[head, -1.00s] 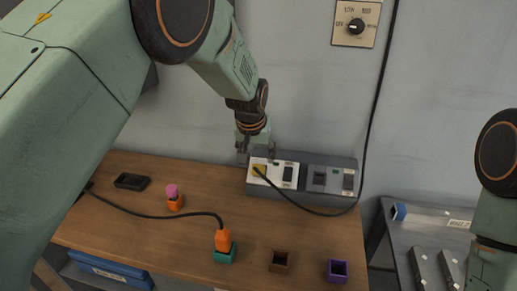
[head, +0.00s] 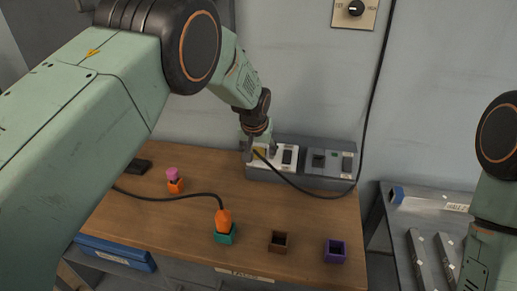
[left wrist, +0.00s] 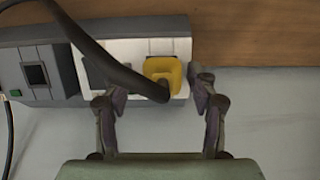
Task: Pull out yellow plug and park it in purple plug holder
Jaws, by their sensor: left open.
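The yellow plug (left wrist: 163,73) sits in the white socket panel (left wrist: 120,47) of the grey outlet box (head: 330,169). Its black cable arcs away across the left wrist view. My left gripper (left wrist: 160,92) is open, with its fingers on either side of the yellow plug; the right-hand finger is close to the plug, and a wider gap shows on the left. In the head view the gripper (head: 259,152) partly hides the plug. The purple plug holder (head: 335,251) stands empty at the table's front right. My right gripper is out of view; only part of that arm shows.
An orange plug (head: 223,217) with a black cable stands in a teal holder (head: 225,236). A brown holder (head: 278,242) is empty. An orange holder with a pink piece (head: 174,181) is further left. The yellow plug's cable (head: 366,120) runs up the wall.

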